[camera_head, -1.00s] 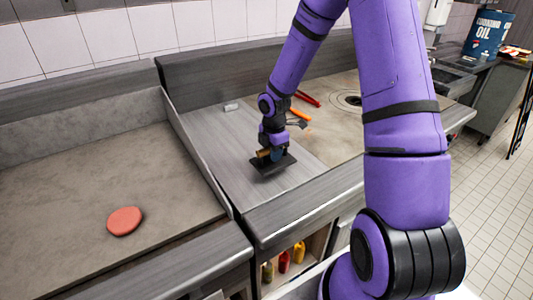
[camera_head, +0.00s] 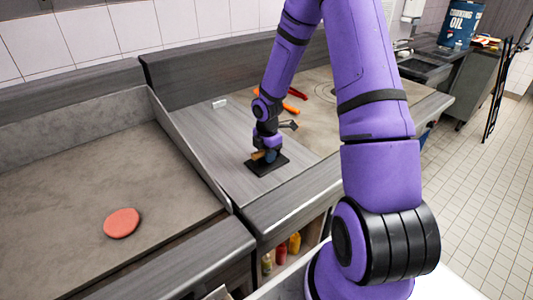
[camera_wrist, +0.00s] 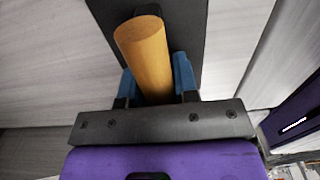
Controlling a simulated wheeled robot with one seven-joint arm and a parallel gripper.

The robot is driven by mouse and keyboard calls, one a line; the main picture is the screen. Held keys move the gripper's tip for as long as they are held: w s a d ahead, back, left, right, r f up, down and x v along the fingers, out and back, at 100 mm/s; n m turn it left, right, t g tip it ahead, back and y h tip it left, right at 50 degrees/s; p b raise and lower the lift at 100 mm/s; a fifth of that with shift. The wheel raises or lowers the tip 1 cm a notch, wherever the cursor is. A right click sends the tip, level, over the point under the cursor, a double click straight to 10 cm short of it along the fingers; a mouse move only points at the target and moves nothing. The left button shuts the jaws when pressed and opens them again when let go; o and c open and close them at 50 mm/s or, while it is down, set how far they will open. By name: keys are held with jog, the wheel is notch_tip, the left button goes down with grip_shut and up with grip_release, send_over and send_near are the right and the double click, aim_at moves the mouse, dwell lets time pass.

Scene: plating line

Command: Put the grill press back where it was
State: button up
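The grill press is a flat black plate (camera_head: 268,166) with a wooden handle (camera_wrist: 146,48). In the head view it is on the bare metal section of the middle counter, level and flat on the surface or just above it. My gripper (camera_head: 268,156) points down over the plate. In the wrist view its blue fingers lie on both sides of the handle and appear closed on it. A round pink patty (camera_head: 122,223) lies alone on the grey griddle (camera_head: 60,215) at left.
A raised divider (camera_head: 190,150) separates griddle and counter. A small white block (camera_head: 219,103) and orange-handled (camera_head: 291,107) and red-handled (camera_head: 298,93) tools lie behind my gripper. Bottles (camera_head: 281,252) stand on a shelf below. A blue oil drum (camera_head: 463,20) is at far right.

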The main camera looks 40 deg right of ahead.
jog(key=o, duration=0.3)
jog(key=shift+o, duration=0.2)
jog(key=shift+r, duration=0.1)
notch_tip(320, 180, up, 12)
jog(key=s+a+r+m+t+h, duration=0.1)
jog(key=s+a+r+m, duration=0.35)
jog(key=r, duration=0.45)
jog(key=s+a+r+m+t+h, duration=0.1)
jog(key=s+a+r+m, duration=0.4)
jog(key=r, duration=0.4)
jog(key=s+a+r+m+t+y, duration=0.1)
jog(key=s+r+m, duration=0.2)
jog(key=s, duration=0.5)
jog(key=s+a+r+m+t+y, duration=0.1)
jog(key=s+r+m, duration=0.3)
jog(key=s, duration=0.5)
jog(key=shift+a+m+t, duration=0.6)
jog(key=shift+a+m, duration=0.2)
jog(key=shift+m, duration=0.15)
